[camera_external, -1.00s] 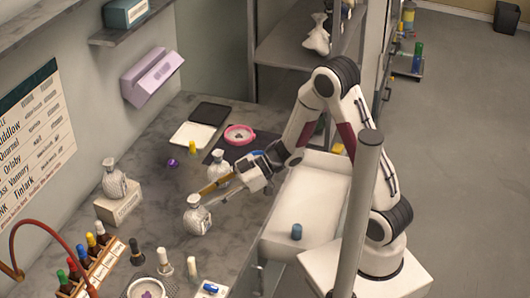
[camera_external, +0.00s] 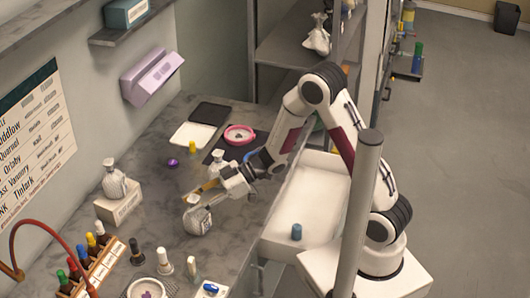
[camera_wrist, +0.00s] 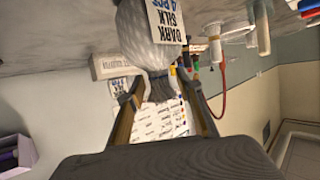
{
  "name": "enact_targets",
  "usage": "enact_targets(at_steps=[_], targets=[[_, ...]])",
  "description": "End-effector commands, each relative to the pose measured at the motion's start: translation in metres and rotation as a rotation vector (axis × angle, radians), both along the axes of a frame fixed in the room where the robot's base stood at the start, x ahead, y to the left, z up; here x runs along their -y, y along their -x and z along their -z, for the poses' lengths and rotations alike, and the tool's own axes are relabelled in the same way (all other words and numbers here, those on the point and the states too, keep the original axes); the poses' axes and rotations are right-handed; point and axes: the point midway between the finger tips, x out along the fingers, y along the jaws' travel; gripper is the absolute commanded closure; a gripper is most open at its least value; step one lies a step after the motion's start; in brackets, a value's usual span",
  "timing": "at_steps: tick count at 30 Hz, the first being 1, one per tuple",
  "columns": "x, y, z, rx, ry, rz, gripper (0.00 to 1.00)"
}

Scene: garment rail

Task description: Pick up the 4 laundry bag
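A white laundry bag (camera_external: 198,222) stands on the grey counter, just beyond my fingertips. In the wrist view the bag (camera_wrist: 145,35) fills the top middle, with a label reading "DARK SILK 4 PCS". My gripper (camera_external: 200,194) reaches in from the right, low over the counter. In the wrist view its two fingers (camera_wrist: 160,98) are apart on either side of the bag's gathered neck, and I see no clear grip on it. A second white bag (camera_external: 217,160) stands behind my gripper, partly hidden. A third bag (camera_external: 115,183) sits on a white box.
The white box (camera_external: 119,206) is left of the nearest bag. A rack of coloured bottles (camera_external: 95,262) and several loose bottles stand in front. A pink bowl (camera_external: 239,134), white tray (camera_external: 192,135) and dark mat lie behind. A deep white bin (camera_external: 310,205) is right of the counter.

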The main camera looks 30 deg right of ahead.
Motion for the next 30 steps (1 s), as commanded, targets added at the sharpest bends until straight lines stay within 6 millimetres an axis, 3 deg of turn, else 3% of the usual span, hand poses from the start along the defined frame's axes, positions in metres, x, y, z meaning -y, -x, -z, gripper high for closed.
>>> enact_targets(at_steps=[7, 12, 30], targets=[[0.0002, 0.0001, -0.0001, 0.000, 0.000, 0.000, 0.65], [0.0003, 0.0001, -0.0001, 0.000, 0.000, 0.000, 1.00], [-0.0001, -0.0002, -0.0088, 0.002, -0.002, -0.001, 1.00]])
